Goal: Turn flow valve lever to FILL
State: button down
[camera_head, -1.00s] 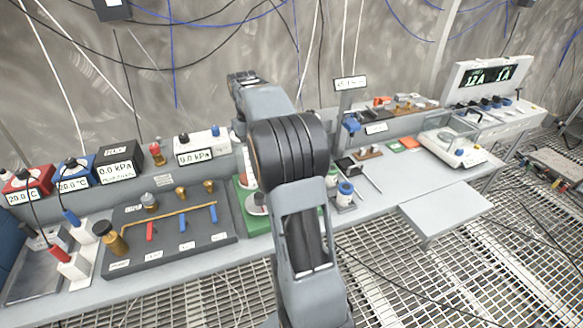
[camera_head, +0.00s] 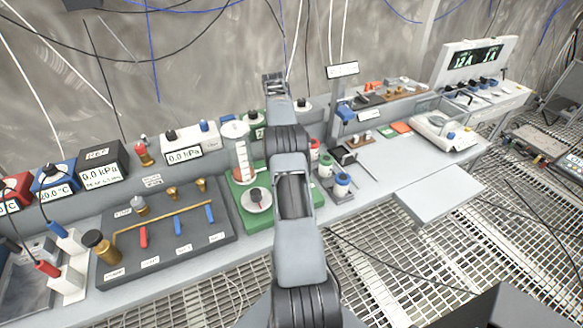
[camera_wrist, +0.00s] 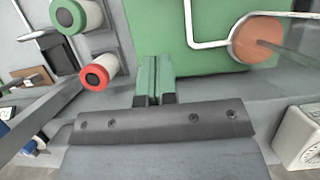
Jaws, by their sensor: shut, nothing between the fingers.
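A dark panel (camera_head: 205,232) carries a brass pipe (camera_head: 165,217), one red lever (camera_head: 143,236) and two blue levers (camera_head: 178,227) (camera_head: 210,213). Its labels are too small to read, so I cannot tell which position is FILL. Right of it is a green-based stand (camera_head: 238,208) with a glass cylinder (camera_head: 241,160) and a round pale dial with a dark knob (camera_head: 256,198). My gripper (camera_head: 274,84) is raised near the back of the bench, well apart from the panel levers. In the wrist view its green-tipped fingers (camera_wrist: 154,78) are together and empty.
In the wrist view are a green plate (camera_wrist: 190,25), a bent white rod (camera_wrist: 192,38), an orange disc (camera_wrist: 258,40) and a red-ended white cylinder (camera_wrist: 97,74). A scale (camera_head: 440,130) stands at the right.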

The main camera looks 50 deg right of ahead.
jog(key=x, duration=1)
jog(key=shift+a, duration=0.1)
jog(key=shift+s+a+r+p, duration=0.1)
jog(key=shift+s+a+p, duration=0.2)
jog(key=shift+s, duration=0.3)
jog(key=shift+s+a+r+p, duration=0.15)
jog(key=shift+s+p, duration=0.1)
jog(key=shift+s, duration=0.35)
jog(key=shift+s+a+f, duration=0.2)
jog(key=shift+s+a, duration=0.05)
jog(key=shift+s, duration=0.4)
